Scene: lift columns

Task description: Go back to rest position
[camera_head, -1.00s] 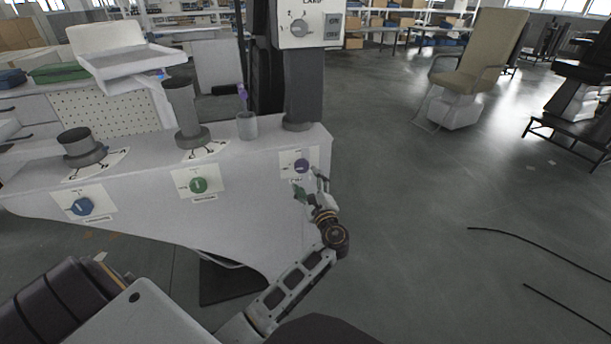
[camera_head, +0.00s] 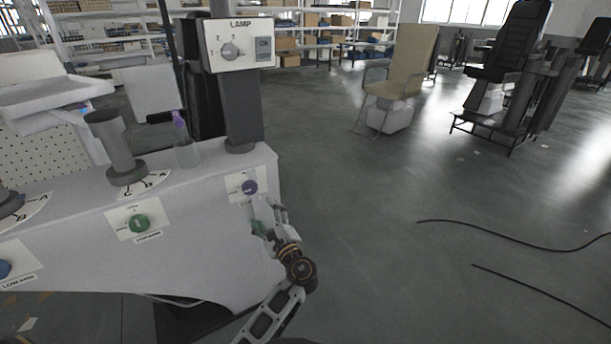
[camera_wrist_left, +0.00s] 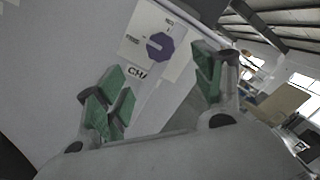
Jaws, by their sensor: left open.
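My left gripper (camera_head: 265,217) is open and empty, just below and right of the purple knob (camera_head: 250,187) on the front of the white console (camera_head: 200,235). In the left wrist view, the green-padded fingers of my left gripper (camera_wrist_left: 158,90) stand wide apart. The purple knob (camera_wrist_left: 160,46) shows beyond them, apart from both fingers. My right gripper is not in view.
The console also carries a green knob (camera_head: 140,223), a blue knob (camera_head: 4,269), a grey post (camera_head: 116,148) and a lamp box (camera_head: 238,45) on a column. A beige chair (camera_head: 402,75) stands behind. Black cables (camera_head: 500,241) lie on open floor at the right.

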